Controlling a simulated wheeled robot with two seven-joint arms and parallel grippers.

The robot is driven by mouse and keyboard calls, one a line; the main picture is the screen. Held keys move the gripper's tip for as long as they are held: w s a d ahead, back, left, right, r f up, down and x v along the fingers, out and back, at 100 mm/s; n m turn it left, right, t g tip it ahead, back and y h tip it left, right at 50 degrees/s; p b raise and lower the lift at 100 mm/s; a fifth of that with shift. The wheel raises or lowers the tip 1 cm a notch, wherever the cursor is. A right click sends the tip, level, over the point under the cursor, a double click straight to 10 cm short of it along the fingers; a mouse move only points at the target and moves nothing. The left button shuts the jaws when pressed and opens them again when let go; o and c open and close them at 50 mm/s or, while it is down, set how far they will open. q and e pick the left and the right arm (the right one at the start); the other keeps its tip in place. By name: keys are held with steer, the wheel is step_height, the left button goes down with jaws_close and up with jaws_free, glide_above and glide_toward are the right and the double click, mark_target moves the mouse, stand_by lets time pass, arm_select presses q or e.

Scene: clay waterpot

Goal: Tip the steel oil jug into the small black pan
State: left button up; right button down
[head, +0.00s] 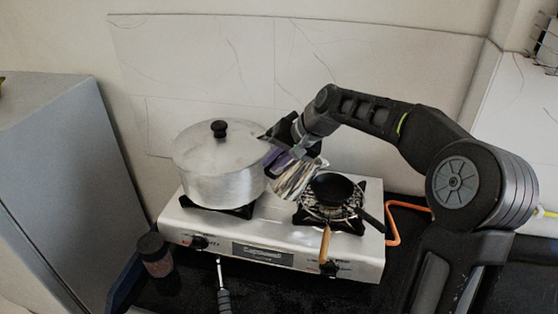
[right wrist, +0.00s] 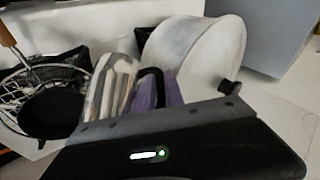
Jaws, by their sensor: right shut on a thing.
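The shiny steel oil jug (head: 294,178) is held tilted in the air just left of the small black pan, its lower right end close to the pan's rim. My right gripper (head: 284,158), with purple finger parts, is shut on it. In the right wrist view the jug (right wrist: 108,88) shows beside a purple finger (right wrist: 150,92). The small black pan (head: 332,187) sits on the right burner of the stove; it also shows in the right wrist view (right wrist: 52,112). I cannot see any oil or the inside of the jug. My left gripper is not in view.
A large lidded aluminium pot (head: 212,172) stands on the left burner, close to my right gripper. The steel two-burner stove (head: 300,262) has a wire basket with a wooden handle (head: 325,243) at the right burner. A dark-lidded jar (head: 155,255) stands at front left.

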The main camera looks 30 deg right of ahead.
stand_by(0.7)
steer(key=shift+d+m+y+b, duration=0.25)
steer(key=shift+y+b, duration=0.25)
steer(key=shift+b, duration=0.75)
steer(key=shift+t, duration=0.3)
steer(key=shift+b, duration=0.3)
steer(key=shift+s+d+r+m+y+b, duration=0.15)
steer(key=shift+d+m+y+b, duration=0.15)
steer(key=shift+y+b, duration=0.65)
stand_by(1.7)
steer(key=shift+h, duration=0.25)
stand_by(0.3)
steer(key=r+p, duration=0.2)
steer(key=shift+a+h+p, duration=0.3)
steer(key=shift+p, duration=0.1)
steer(key=shift+a+r+h+p, duration=0.15)
steer(key=shift+r+h+p, duration=0.25)
steer(key=shift+p, duration=0.55)
